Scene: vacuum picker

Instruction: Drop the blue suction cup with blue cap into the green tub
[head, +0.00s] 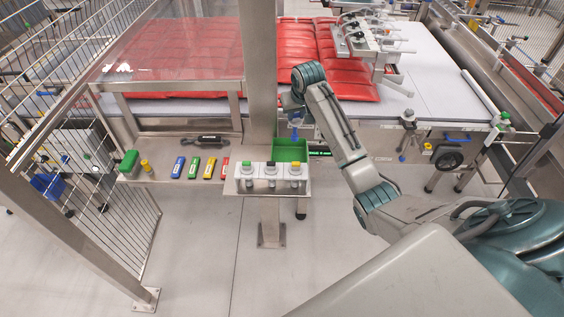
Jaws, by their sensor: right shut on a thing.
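The cup's cap is mostly hidden by the gripper. The green tub stands at the right end of the steel shelf, behind the holder. My left gripper is not in view.
A steel post (258,70) rises beside the tub. Red packs (290,45) cover the conveyor behind.

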